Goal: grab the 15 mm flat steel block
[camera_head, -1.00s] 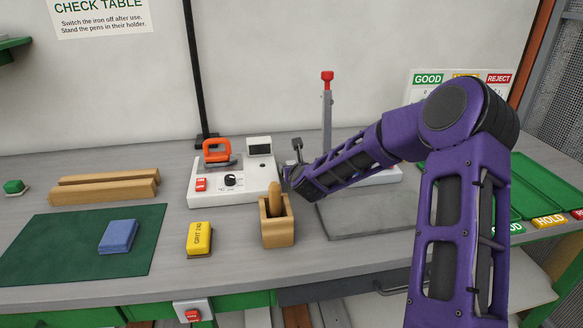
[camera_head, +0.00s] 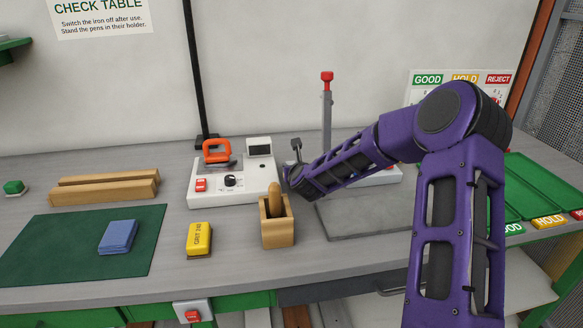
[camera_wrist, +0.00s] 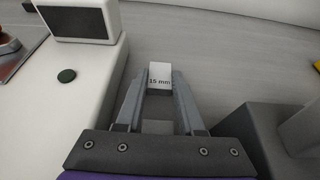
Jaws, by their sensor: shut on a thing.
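The 15 mm flat steel block (camera_wrist: 159,76) shows in the wrist view as a small light block marked "15 mm". It sits between the tips of my gripper (camera_wrist: 160,86), which is shut on it from both sides. Whether the block touches the bench below cannot be told. In the head view my purple arm reaches down between the white bench device and the grey plate; the fingertips and the block are hidden there.
The white device (camera_head: 211,196) with a small screen stands close left of my gripper. A wooden holder (camera_head: 277,234) is in front, with a yellow block (camera_head: 199,239) left of it. A grey plate (camera_head: 350,222) and an upright red-topped lever (camera_head: 327,115) are right.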

